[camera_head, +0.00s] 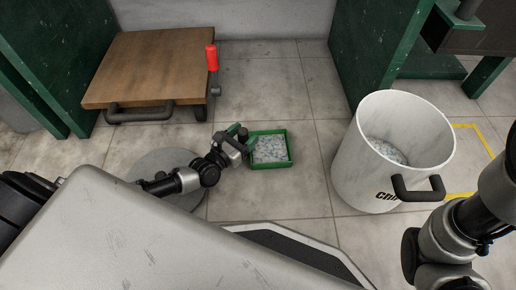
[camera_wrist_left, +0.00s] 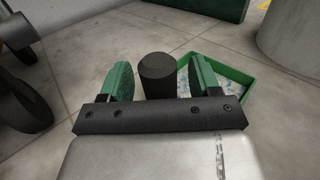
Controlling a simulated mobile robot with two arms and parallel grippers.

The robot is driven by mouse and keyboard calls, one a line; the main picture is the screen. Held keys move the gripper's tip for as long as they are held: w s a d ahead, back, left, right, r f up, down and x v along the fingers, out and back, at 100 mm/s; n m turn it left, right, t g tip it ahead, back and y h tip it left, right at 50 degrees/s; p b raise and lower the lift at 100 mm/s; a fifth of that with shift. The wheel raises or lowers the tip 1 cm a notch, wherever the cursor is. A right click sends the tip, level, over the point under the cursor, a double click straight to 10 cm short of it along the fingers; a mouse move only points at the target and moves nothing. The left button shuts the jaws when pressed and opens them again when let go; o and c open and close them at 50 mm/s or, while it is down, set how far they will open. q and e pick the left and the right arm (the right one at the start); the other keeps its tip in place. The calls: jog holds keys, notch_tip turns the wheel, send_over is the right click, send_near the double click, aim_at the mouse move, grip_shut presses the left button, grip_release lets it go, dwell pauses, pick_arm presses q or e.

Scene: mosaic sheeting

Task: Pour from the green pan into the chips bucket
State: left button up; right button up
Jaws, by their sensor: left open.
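The green pan (camera_head: 289,159) is a shallow square tray on the floor, with pale bluish chips (camera_head: 270,149) in it. Its dark round handle (camera_wrist_left: 157,76) points at my left wrist camera. My left gripper (camera_head: 240,138) is at the pan's left side. In the left wrist view its two green finger pads (camera_wrist_left: 161,80) stand open, one on each side of the handle, with gaps between. The white chips bucket (camera_head: 357,150) stands upright to the right of the pan, with some chips inside and a dark handle in front. My right gripper does not show.
A wooden-topped cart (camera_head: 155,65) with a red-gripped lever (camera_head: 211,58) stands at the back left. A green panel (camera_head: 375,50) rises behind the bucket. A yellow floor line (camera_head: 480,140) lies to its right. Tiled floor between pan and bucket is clear.

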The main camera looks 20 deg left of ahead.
aim_at(243, 130)
pick_arm(q)
jog(key=shift+c, duration=0.4)
grip_shut()
jog(key=shift+r+p, duration=0.45)
jog(key=shift+r, duration=0.05)
notch_tip(243, 130, up, 4)
jog(key=p, duration=0.3)
jog(key=s+d+r+p, duration=0.6)
jog(key=s+d+p, duration=0.1)
jog(key=s+p, duration=0.1)
jog(key=shift+s+p, duration=0.4)
jog(key=shift+s, duration=0.2)
